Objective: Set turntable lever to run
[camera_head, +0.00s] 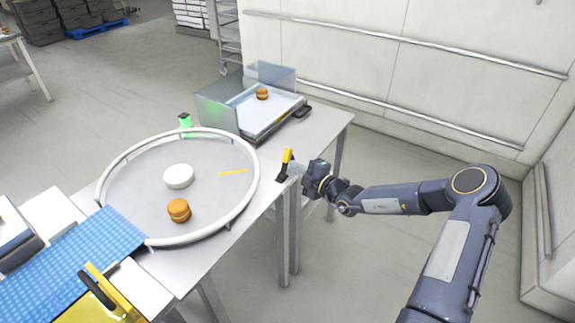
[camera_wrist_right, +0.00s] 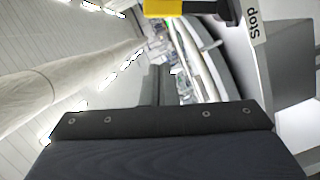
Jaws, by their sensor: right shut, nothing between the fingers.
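The lever (camera_head: 288,158) has a yellow handle on a black base. It stands upright, leaning slightly, at the table's right edge beside the turntable (camera_head: 117,173). In the right wrist view its yellow handle (camera_wrist_right: 180,8) shows at the top edge, beside a label (camera_wrist_right: 257,22) reading "Stop". My right gripper (camera_head: 302,172) is shut and empty, just right of the lever; whether it touches the lever cannot be told. The turntable is a round grey disc with a pale raised rim. It carries a brown round (camera_head: 179,209) and a white round piece (camera_head: 178,176). My left gripper is out of view.
A green light (camera_head: 186,122) stands behind the turntable. A blue conveyor belt (camera_head: 75,262) meets it at front left. Open floor lies right of the table.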

